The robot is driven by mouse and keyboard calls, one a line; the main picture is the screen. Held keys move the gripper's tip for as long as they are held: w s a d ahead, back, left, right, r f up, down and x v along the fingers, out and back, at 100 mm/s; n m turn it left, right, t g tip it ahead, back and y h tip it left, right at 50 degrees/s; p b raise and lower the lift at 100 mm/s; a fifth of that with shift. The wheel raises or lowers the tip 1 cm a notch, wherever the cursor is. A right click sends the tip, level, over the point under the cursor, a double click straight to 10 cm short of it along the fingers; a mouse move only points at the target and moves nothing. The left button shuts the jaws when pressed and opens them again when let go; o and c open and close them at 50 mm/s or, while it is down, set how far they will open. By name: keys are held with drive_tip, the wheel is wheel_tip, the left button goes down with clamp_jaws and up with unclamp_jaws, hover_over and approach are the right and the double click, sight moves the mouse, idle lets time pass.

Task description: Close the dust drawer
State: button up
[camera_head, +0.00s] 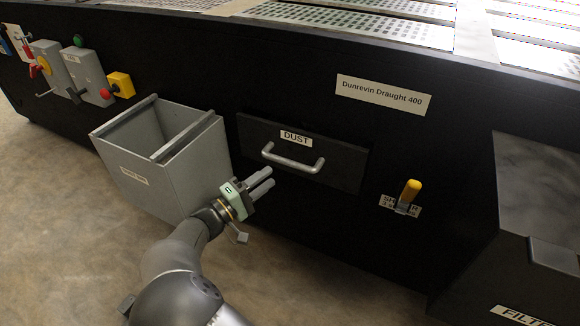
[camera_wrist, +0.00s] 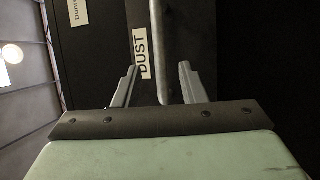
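The dust drawer (camera_head: 340,165) is a dark front panel in the black machine, with a white "DUST" label and a pale grey bar handle (camera_head: 292,163). Its front seems to stand slightly proud of the machine, but I cannot tell how far. My gripper (camera_head: 266,181) is in front of the panel, just below and left of the handle, and appears apart from it. In the wrist view my gripper (camera_wrist: 159,75) has its fingers spread, with the handle (camera_wrist: 167,45) seen in line with the gap. The "DUST" label (camera_wrist: 140,45) shows beside it. Nothing is held.
A grey open-topped bin (camera_head: 175,170) juts out left of the drawer, close to my gripper. A yellow-handled lever (camera_head: 410,190) is to the right. A dark box (camera_head: 545,265) labelled "FILTE…" stands at far right. Switch boxes (camera_head: 85,75) are at far left.

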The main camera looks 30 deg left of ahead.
sight(289, 160)
drive_tip(key=b+x, duration=0.2)
drive_tip(key=x, duration=0.6)
drive_tip(key=shift+w+d, duration=0.15)
drive_tip(key=shift+w, duration=0.05)
clamp_jaws()
